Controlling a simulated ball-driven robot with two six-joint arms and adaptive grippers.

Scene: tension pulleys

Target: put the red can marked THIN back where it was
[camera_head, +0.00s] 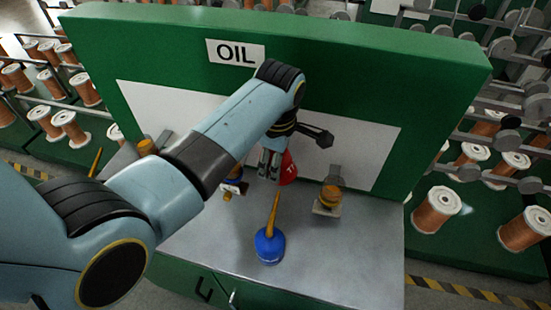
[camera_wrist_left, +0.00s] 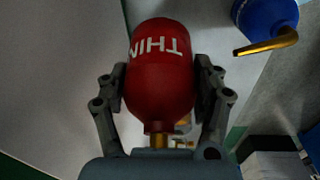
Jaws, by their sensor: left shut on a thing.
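The red can marked THIN (camera_wrist_left: 160,72) is between the fingers of my left gripper (camera_wrist_left: 160,90) in the left wrist view, with its lettering upside down there. My left gripper is shut on it. In the head view the red can (camera_head: 288,168) shows partly behind the gripper (camera_head: 270,165), above the grey metal top of the green cabinet (camera_head: 345,255). I cannot tell how far it is from the surface. My right gripper is not in view.
A blue oil can (camera_head: 269,246) with a yellow spout stands at the cabinet's front middle. A brass-coloured fitting (camera_head: 330,197) stands to its right. A green board marked OIL (camera_head: 235,52) rises behind.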

